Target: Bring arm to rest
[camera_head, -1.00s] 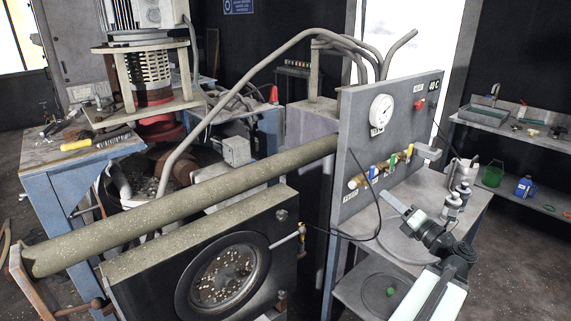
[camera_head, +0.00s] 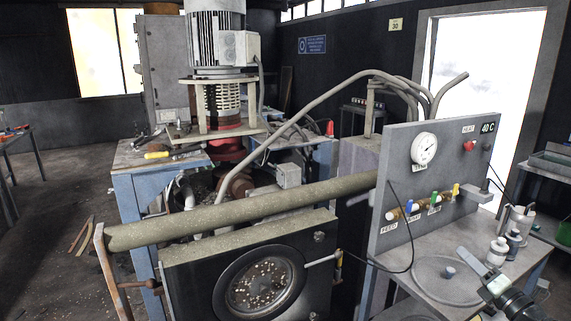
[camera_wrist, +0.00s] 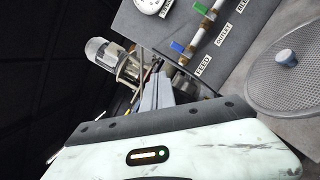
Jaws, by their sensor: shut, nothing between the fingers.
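My gripper (camera_head: 468,260) shows at the lower right of the head view, over the grey bench in front of the valve panel. Its slim grey fingers are together with nothing between them. The fingers also show in the wrist view (camera_wrist: 155,92), pointing up past my pale wrist housing. The dark arm link behind the gripper runs out of the head view at the bottom right corner.
The valve panel (camera_head: 410,225) with gauge and coloured handles stands close behind my gripper. A round sieve (camera_head: 432,290) with a knob lies on the bench (camera_head: 530,258). Bottles (camera_head: 497,252) stand right of my gripper. Open floor (camera_head: 50,235) is at the left.

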